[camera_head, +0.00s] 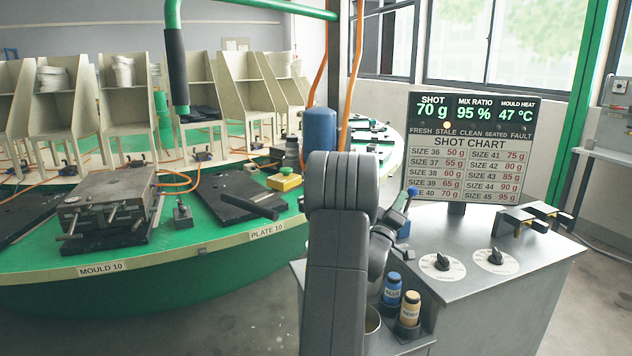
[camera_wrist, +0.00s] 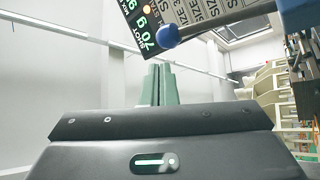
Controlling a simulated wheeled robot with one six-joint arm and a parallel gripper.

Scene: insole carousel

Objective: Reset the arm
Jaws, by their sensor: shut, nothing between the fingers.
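In the wrist view my gripper (camera_wrist: 158,68) points away from the camera, its greenish fingers together with nothing between them. A lever with a blue ball end (camera_wrist: 168,36) on a grey rod crosses the top of the wrist view, near the fingertips in the picture. How far apart they are in depth I cannot tell. The shot display (camera_head: 472,145) reads 70 g, 95 % and 47 °C; it shows tilted in the wrist view (camera_wrist: 150,22).
A metal cabinet (camera_head: 500,262) at the right carries two dials, a blue-capped bottle (camera_head: 392,289) and a yellow bottle (camera_head: 409,309). The green carousel (camera_head: 190,235) at the left bears a closed mould (camera_head: 108,205) and a black plate (camera_head: 228,195).

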